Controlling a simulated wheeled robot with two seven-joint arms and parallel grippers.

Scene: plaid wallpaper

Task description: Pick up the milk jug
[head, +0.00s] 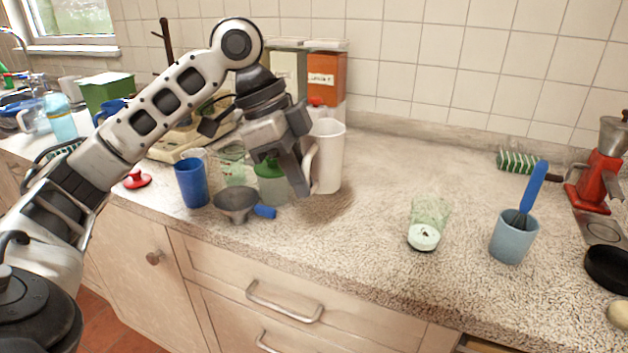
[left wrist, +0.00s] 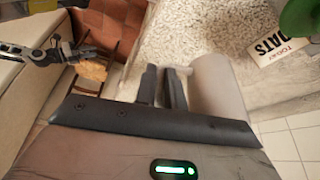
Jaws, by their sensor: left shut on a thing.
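The milk jug (head: 329,158), a tall plain white pitcher, stands upright on the speckled counter in the head view. Its handle is on its left side. My left gripper (head: 299,185) comes down from above left and is shut on this handle. In the left wrist view the two dark fingers (left wrist: 161,80) close at the handle beside the jug's white body (left wrist: 216,88). The fingers hide part of the handle. My right gripper is out of the head view. A dark gripper-like part (left wrist: 68,52) shows small at the left of the left wrist view.
A green-lidded jar (head: 270,183), grey funnel (head: 236,203) and blue cup (head: 191,183) crowd the jug's left. Storage containers (head: 325,75) stand behind. The counter between jug and glass is clear.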

